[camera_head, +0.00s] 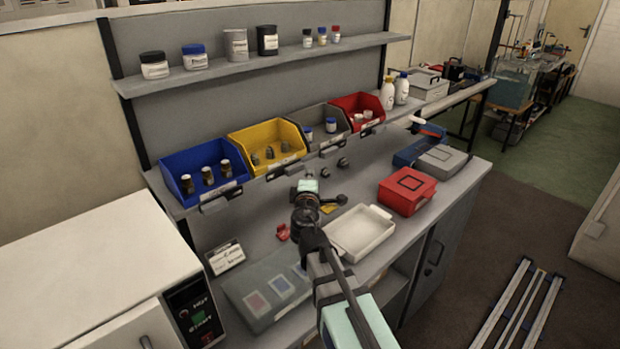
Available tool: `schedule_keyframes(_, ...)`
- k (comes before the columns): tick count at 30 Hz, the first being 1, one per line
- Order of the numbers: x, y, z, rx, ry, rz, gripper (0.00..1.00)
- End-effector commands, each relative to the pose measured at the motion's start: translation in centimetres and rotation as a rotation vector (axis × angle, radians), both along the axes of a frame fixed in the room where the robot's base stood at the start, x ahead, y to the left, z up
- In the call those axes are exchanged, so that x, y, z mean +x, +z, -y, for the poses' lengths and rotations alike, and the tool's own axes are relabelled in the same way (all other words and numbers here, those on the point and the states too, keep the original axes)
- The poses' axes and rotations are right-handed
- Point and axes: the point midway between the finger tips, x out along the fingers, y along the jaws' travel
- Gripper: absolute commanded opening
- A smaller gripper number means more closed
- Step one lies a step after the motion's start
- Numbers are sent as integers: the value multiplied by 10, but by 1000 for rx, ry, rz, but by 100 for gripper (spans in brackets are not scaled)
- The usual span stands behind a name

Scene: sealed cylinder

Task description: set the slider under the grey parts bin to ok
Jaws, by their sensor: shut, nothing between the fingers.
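The grey parts bin (318,120) stands on the raised shelf between the yellow bin and the red bin, with small blue-capped bottles in it. A small pale label and a dark fitting, probably the slider (331,142), sit at the shelf's front edge below this bin. The slider's setting is too small to read. My gripper (342,200) appears as a small dark shape at the end of my arm, over the worktop, in front of and below the grey bin. It is shut and empty, apart from the slider. Its fingertips are hard to make out.
A blue bin (190,186), yellow bin (247,137) and red bin (350,101) share the shelf, with similar fittings below. A white tray (346,250), red box (420,189) and small red object (283,232) are on the worktop. Dark round objects (342,162) lie below the grey bin.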

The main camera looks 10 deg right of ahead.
Motion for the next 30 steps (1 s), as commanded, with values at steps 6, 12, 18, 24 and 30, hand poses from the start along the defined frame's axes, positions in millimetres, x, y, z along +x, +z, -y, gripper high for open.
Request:
schedule_keyframes(6,48,3,6,-2,-1,0,0)
schedule_keyframes(12,68,2,26,-1,-3,0,0)
schedule_keyframes(18,77,1,38,-1,-1,1,0)
schedule_keyframes(24,78,0,41,0,0,1,0)
schedule_keyframes(30,78,0,41,0,0,0,0)
